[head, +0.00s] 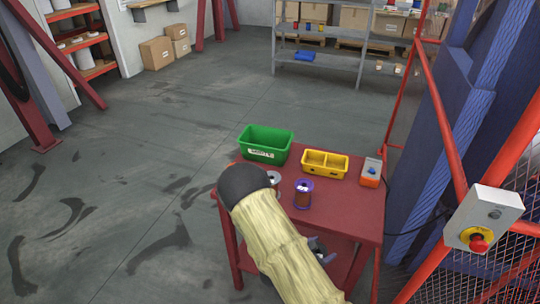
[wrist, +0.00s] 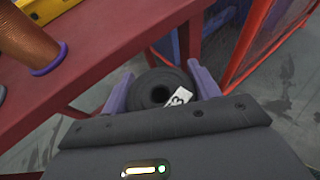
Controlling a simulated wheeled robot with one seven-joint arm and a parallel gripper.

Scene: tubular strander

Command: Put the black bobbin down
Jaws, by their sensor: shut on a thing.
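The black bobbin (wrist: 150,83) is between the two purple fingers of my gripper (wrist: 160,75) in the wrist view. My gripper is shut on it. Its round end with a dark centre hole faces the camera, and a white label with dark print shows at its lower right. Beyond it I see red table framing and grey floor, so it is beside the tabletop edge. I cannot tell whether it touches anything below. In the head view my beige-sleeved arm reaches past the red table (head: 350,215) and hides most of my gripper and the bobbin.
On the table stand a green bin (head: 265,153), a yellow two-part tray (head: 325,173), an orange-grey box (head: 371,180), a purple-flanged copper spool (head: 303,194) and a partly covered spool (head: 274,180). A red-framed fence with an emergency stop (head: 479,242) is at right. The left floor is clear.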

